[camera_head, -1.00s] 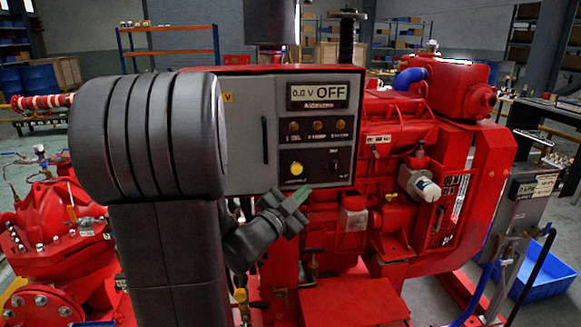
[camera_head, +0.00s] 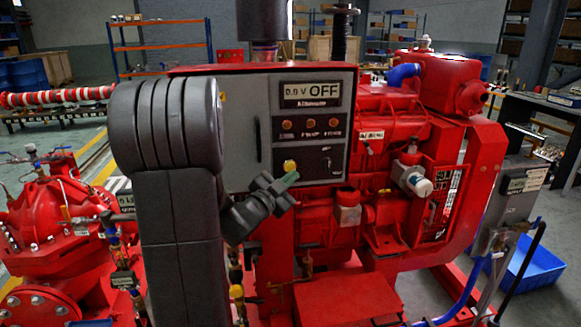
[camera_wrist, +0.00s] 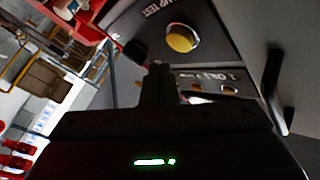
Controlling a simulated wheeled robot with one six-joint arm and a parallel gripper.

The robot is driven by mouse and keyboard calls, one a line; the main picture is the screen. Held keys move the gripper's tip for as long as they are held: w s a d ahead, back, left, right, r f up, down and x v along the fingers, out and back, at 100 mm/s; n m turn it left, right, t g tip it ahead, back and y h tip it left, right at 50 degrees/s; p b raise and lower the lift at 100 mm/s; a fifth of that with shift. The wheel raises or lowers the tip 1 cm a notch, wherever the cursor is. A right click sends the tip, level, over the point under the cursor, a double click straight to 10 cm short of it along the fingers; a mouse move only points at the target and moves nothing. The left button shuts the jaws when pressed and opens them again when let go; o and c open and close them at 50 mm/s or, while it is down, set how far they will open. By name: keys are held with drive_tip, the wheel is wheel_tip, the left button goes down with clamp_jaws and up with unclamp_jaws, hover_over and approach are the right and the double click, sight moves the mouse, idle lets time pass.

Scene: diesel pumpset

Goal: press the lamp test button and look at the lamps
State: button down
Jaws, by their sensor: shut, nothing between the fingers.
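The lamp test button (camera_head: 290,166) is a round yellow button low on the black part of the grey control panel. In the wrist view the yellow button (camera_wrist: 182,38) sits beside a label reading "MP TEST", just past my fingertips. My gripper (camera_head: 292,180) is shut and empty, just below and in front of the button in the head view. In the wrist view my shut fingers (camera_wrist: 158,72) point toward the panel, and a gap shows between them and the button. Three small lamps (camera_head: 310,123) sit in a row above the button and look dim amber. The display (camera_head: 311,95) reads 0.0 V OFF.
A black switch (camera_head: 327,163) is right of the button. A panel door handle (camera_head: 259,140) stands out at the left. Red engine parts (camera_head: 400,130) crowd the right side, and a red box (camera_head: 350,300) lies below my gripper.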

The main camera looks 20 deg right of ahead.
drive_tip(key=shift+w+d, duration=0.15)
drive_tip(key=shift+w, duration=0.45)
drive_tip(key=shift+w, duration=0.15)
idle(1.6)
drive_tip(key=shift+w+d, duration=0.1)
drive_tip(key=shift+w, duration=0.15)
drive_tip(key=shift+w+d, duration=0.1)
drive_tip(key=shift+w, duration=0.3)
idle(0.6)
idle(0.3)
drive_tip(key=shift+s+a+b, duration=0.2)
drive_tip(key=shift+s+b, duration=0.35)
drive_tip(key=shift+s, duration=0.25)
drive_tip(key=s, duration=0.2)
drive_tip(key=s+a+b, duration=0.1)
drive_tip(key=s, duration=0.2)
drive_tip(key=shift+a, duration=0.1)
